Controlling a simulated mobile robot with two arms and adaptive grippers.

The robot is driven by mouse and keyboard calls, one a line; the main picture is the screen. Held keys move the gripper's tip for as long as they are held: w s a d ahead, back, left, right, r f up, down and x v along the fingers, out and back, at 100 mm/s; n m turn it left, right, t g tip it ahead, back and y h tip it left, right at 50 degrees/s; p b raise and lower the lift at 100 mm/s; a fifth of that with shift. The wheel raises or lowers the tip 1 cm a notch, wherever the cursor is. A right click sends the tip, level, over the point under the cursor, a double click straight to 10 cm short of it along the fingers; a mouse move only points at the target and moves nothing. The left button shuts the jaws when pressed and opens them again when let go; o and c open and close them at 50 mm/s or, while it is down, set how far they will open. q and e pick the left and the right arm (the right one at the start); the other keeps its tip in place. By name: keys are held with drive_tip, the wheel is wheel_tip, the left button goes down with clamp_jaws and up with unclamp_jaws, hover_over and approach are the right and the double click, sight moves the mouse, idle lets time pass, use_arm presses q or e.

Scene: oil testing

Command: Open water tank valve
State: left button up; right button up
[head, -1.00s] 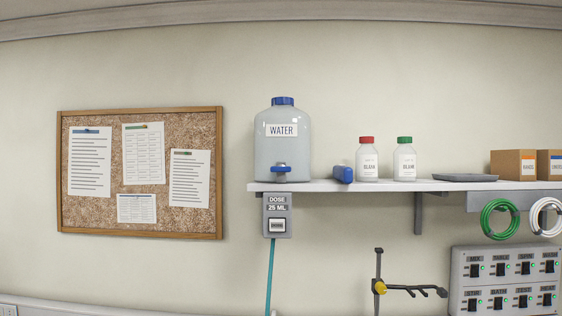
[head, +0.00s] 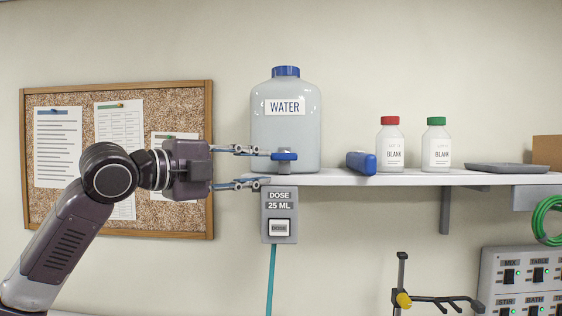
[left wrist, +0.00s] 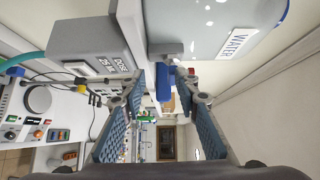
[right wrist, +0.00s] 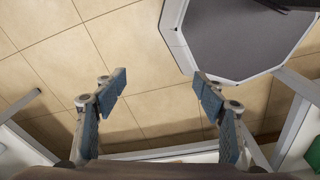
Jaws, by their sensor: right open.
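The water tank (head: 286,115) is a pale jug with a blue cap and a WATER label, standing on the wall shelf. My left gripper (head: 258,167) is open just left of the valve, one finger above shelf level and one at the shelf's edge. I see nothing held in it. My right gripper (right wrist: 160,80) is open and empty above a tiled floor.
A DOSE box (head: 279,214) hangs below the tank, close to the lower left finger. A corkboard (head: 190,115) is behind my left arm.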

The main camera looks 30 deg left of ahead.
sight(280, 158)
use_arm(q)
drive_tip(key=w+d+r+p, duration=0.2)
drive_tip(key=w+d+p, duration=0.1)
drive_tip(key=shift+w+d+r+p, duration=0.1)
drive_tip(key=shift+w+r+p, duration=0.1)
drive_tip(key=shift+r+p, duration=0.1)
drive_tip(key=shift+w+a+f, duration=0.15)
drive_tip(key=shift+w+f, duration=0.1)
drive_tip(key=shift+w, duration=0.4)
drive_tip(key=shift+w+a+f, duration=0.15)
drive_tip(key=shift+w+f, duration=0.1)
drive_tip(key=shift+w, duration=0.35)
drive_tip(key=shift+s+d+r, duration=0.1)
drive_tip(key=shift+s, duration=0.05)
drive_tip(key=shift+d, duration=0.1)
drive_tip(key=c, duration=0.4)
clamp_jaws()
use_arm(e)
drive_tip(key=s+r, duration=0.1)
drive_tip(key=s+d+r, duration=0.1)
drive_tip(key=r, duration=0.1)
drive_tip(key=shift+s+r, duration=0.25)
drive_tip(key=shift+s, duration=0.05)
